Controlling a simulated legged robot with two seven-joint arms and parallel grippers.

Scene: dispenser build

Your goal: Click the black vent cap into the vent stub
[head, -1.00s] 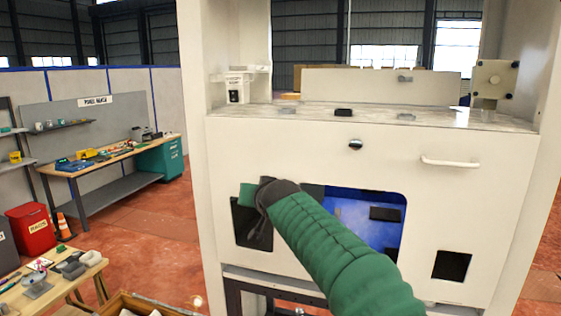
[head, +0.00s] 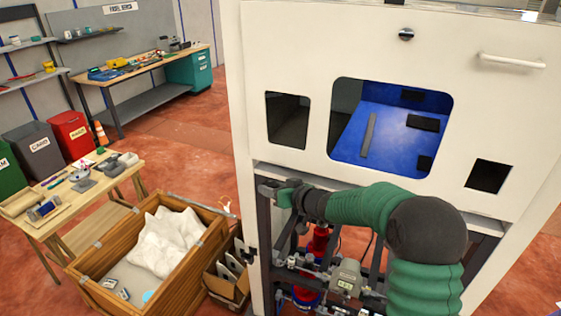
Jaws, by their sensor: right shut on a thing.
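My right gripper (head: 275,189) is at the end of the green-sleeved arm that comes in from the lower right. It is in front of the dark frame under the white cabinet (head: 395,35), below the left small opening. It is shut on a small dark piece that fits the black vent cap (head: 265,187); its shape is hard to make out and the fingers partly cover it. I cannot pick out the vent stub for certain among the dark parts under the cabinet. My left gripper is not in view.
The cabinet has a blue-lit window (head: 385,125) and a white handle (head: 512,61). Red and grey fittings (head: 318,240) sit in the frame below. A wooden crate (head: 85,290) with white bags, a cardboard box (head: 228,285) and a small table (head: 45,225) stand left. Red floor is open behind.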

